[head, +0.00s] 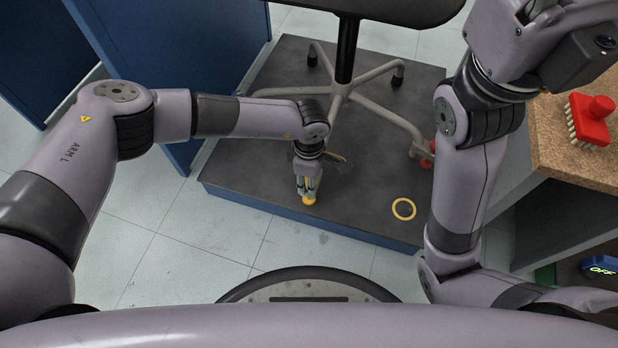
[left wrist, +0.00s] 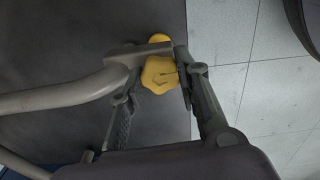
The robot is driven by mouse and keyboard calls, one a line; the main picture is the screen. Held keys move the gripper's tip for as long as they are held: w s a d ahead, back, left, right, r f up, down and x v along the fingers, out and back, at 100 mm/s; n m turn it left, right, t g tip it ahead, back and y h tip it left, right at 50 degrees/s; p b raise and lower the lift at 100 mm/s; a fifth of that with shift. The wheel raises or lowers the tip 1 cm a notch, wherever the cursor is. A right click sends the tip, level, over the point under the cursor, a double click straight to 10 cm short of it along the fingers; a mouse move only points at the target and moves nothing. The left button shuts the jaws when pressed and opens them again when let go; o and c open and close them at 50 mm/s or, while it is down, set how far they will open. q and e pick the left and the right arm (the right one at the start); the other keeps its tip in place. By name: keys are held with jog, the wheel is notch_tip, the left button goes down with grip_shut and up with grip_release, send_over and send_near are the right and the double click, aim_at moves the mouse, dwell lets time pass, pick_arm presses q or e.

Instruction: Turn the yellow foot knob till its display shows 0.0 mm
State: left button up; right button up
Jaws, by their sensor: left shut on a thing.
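The yellow foot knob (head: 308,201) is low over the dark platform, at the end of a chair leg. In the left wrist view the knob (left wrist: 159,75) is a lobed yellow piece with a dark mark on its face, next to the grey leg tip (left wrist: 140,52). A smaller yellow part shows beyond the leg tip. My left gripper (head: 307,187) points down and is shut on the knob, one finger on each side. I can make out no millimetre reading in either view. My right arm rises at the right; its fingers are outside the picture.
The stripped chair's grey base (head: 345,88) and black column stand on the dark platform (head: 270,185). A yellow ring (head: 403,209) lies on the platform. A red brush (head: 588,120) sits on the bench at right. A blue device (head: 600,269) below shows "OFF".

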dwell(0.3)
pick_arm(q)
jog(key=o, duration=1.2)
jog(key=shift+c, duration=0.2)
jog(key=shift+r, duration=0.15)
notch_tip(320, 180, up, 12)
jog(key=shift+f, duration=0.2)
